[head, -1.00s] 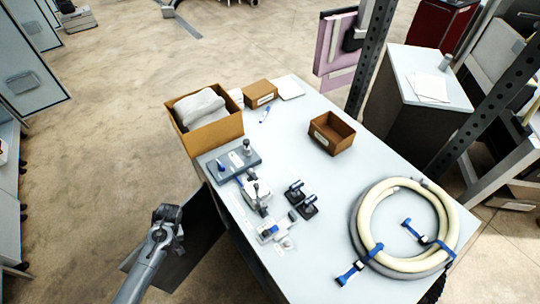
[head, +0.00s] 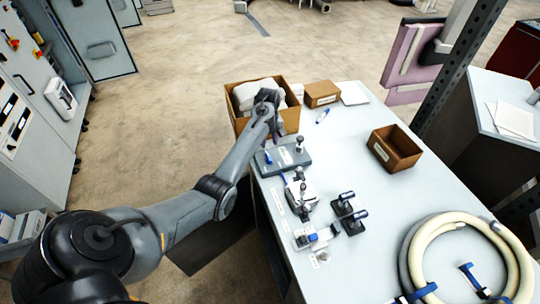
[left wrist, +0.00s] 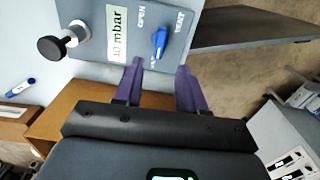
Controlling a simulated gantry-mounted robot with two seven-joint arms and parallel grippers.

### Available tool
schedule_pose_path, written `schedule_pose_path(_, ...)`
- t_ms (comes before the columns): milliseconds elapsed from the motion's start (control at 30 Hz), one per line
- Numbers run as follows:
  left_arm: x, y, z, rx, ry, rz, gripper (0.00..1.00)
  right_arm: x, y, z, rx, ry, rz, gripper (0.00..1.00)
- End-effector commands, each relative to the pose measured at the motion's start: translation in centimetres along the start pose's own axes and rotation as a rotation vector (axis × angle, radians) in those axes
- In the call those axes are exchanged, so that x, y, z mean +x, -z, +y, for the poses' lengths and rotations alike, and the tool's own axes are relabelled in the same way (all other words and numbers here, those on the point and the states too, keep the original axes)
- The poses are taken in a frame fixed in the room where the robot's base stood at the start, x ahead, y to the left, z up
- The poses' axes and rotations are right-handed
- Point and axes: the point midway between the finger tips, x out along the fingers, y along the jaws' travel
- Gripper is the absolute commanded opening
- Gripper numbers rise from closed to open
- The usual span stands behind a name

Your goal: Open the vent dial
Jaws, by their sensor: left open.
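The vent dial (left wrist: 159,41) is a small blue handle on a grey-blue plate (left wrist: 115,38) in the left wrist view. The handle lies roughly lengthwise between the two words. The plate (head: 290,161) also shows on the table in the head view. My left gripper (left wrist: 158,67) is open, its purple fingers pointing towards the plate's edge, with the dial just beyond the fingertips. Nothing is between the fingers. In the head view its end (head: 267,98) is above the cardboard box. My right gripper is not in view.
A metal clamp device (head: 301,193) and black-handled parts (head: 350,212) stand nearer. The table's middle is clear.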

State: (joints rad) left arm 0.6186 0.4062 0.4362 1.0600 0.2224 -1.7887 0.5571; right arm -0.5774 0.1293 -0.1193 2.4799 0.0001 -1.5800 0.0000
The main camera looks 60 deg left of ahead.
Motion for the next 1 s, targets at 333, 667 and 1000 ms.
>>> schedule_pose_path(333,5.7,-0.1,0.0,0.0,0.002,-0.002,0.4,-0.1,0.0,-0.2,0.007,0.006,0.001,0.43)
schedule_pose_path(667,8.4,-0.1,0.0,0.0,0.001,0.0,0.4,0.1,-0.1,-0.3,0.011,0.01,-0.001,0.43)
schedule_pose_path(1000,8.6,-0.1,0.0,0.001,0.001,0.001,0.37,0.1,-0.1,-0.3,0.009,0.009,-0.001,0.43)
